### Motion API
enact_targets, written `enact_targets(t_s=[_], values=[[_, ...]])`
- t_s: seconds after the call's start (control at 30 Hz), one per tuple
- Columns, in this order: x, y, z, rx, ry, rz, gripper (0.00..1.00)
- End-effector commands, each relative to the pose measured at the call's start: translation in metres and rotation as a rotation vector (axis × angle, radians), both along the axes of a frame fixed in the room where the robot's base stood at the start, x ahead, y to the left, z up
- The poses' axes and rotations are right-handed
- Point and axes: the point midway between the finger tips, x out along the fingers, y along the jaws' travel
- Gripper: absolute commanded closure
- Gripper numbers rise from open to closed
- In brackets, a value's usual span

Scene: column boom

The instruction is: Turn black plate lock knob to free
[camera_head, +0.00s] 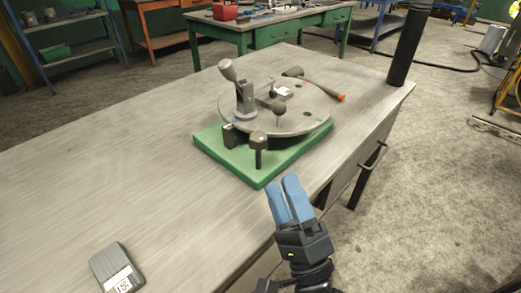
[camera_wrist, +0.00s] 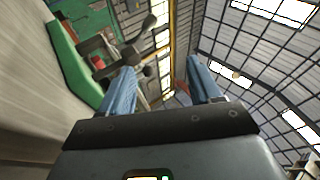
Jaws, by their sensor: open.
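A round grey plate (camera_head: 305,120) sits on a green base (camera_head: 215,148) on the bench. A black knob (camera_head: 258,142) stands upright on a short post at the base's front edge, beside a small dark block (camera_head: 229,136); I take it for the plate lock knob. Its lock state cannot be read. A clamp with a grey-handled lever (camera_head: 228,70) and a dark ball knob (camera_head: 279,107) is on the plate. My gripper (camera_head: 283,184) is open and empty, at the bench's front edge, nearer than the base and apart from the knob. The wrist view shows the green base (camera_wrist: 75,60) left of my blue fingers (camera_wrist: 160,68).
A hammer with an orange-tipped handle (camera_head: 325,88) lies behind the plate. A dark column (camera_head: 408,48) stands at the bench's far right corner. A small grey labelled device (camera_head: 115,268) lies at front left.

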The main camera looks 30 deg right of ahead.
Motion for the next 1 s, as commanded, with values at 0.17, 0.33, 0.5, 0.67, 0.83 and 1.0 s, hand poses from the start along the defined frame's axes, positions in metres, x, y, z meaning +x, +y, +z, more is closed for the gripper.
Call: enact_targets(t_s=[0.17,0.33,0.5,0.67,0.83,1.0], values=[[0.015,0.008,0.000,0.513,-0.032,-0.090,0.37],[0.036,0.015,0.004,0.935,-0.068,-0.128,0.37],[0.059,0.025,0.014,1.276,-0.094,-0.125,0.37],[0.072,0.033,0.023,1.438,-0.097,-0.105,0.37],[0.080,0.030,0.026,1.474,-0.094,-0.099,0.37],[0.097,0.014,0.027,1.472,-0.095,-0.101,0.37]])
